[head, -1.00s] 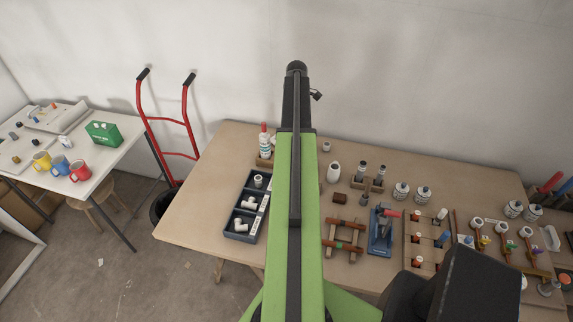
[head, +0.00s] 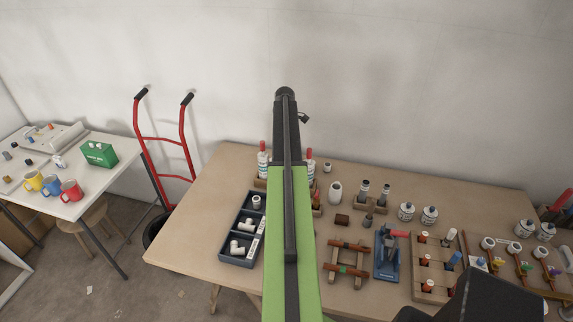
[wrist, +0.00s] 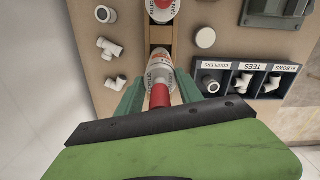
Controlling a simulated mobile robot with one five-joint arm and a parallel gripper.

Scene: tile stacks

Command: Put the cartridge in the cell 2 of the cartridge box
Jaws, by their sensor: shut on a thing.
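In the wrist view my gripper (wrist: 158,95) is shut on the cartridge (wrist: 160,70), which is white with a red nozzle pointing toward the camera. The wooden cartridge box (wrist: 175,38) lies beneath and beyond it. Another cartridge (wrist: 162,8) is in the box farther up the picture. I cannot tell how deep the held cartridge sits. In the head view the box (head: 259,184) shows left of my arm, with a red-tipped cartridge (head: 263,160) standing in it. Another cartridge (head: 310,160) stands right of my arm.
A dark tray of white pipe fittings (head: 240,228) lies nearer, left of my arm. Loose fittings (wrist: 108,47) lie beside the box in the wrist view.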

